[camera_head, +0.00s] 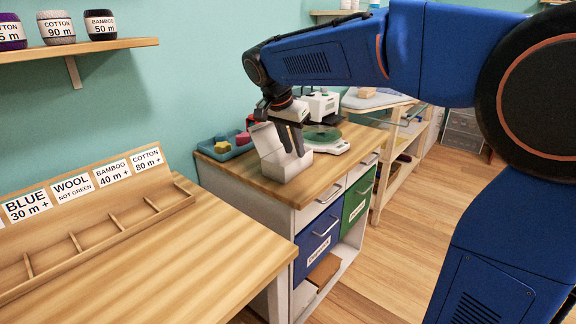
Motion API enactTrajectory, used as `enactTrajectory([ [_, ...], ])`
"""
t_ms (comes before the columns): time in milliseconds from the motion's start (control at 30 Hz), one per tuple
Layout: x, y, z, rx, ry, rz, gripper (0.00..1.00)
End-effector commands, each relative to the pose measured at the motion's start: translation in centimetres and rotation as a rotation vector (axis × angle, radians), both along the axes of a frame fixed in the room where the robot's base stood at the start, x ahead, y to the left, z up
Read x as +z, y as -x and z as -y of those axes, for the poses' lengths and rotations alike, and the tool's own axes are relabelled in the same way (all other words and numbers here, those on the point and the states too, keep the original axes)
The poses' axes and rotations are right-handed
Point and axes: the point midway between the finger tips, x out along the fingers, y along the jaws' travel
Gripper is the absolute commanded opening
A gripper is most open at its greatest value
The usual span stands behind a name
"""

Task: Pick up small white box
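A small white box (287,168) stands with its lid raised at the front of the wooden-topped cabinet (244,178). My gripper (291,147) points down at the box from above, with its dark fingertips at or just inside the box's opening. The two fingers show a narrow gap between them, with nothing visible held there. Whether a finger touches a box wall or the lid cannot be told from this one view.
A blue tray (222,152) with colored pieces sits behind the box to the left. A white device with a green round plate (322,135) stands close behind on the right. A divided wooden rack (110,228) with labels lies on the nearer table. Blue (318,245) and green (357,200) drawers are below.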

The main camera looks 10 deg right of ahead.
Motion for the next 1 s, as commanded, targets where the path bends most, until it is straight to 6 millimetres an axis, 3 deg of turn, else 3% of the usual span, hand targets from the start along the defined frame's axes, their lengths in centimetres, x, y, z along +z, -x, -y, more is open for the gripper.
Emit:
enactTrajectory([
  [233,-1.5,-0.2,0.5,-0.001,0.0,-0.002,0.24],
  [533,-5.1,-0.7,1.5,-0.001,0.001,-0.003,0.24],
  [867,-5.6,-0.9,1.7,0.0,0.0,0.0,0.24],
  [967,-5.6,-0.9,1.7,0.0,0.0,0.0,0.03],
  [1000,-5.6,-0.9,1.7,0.0,0.0,0.0,0.0],
])
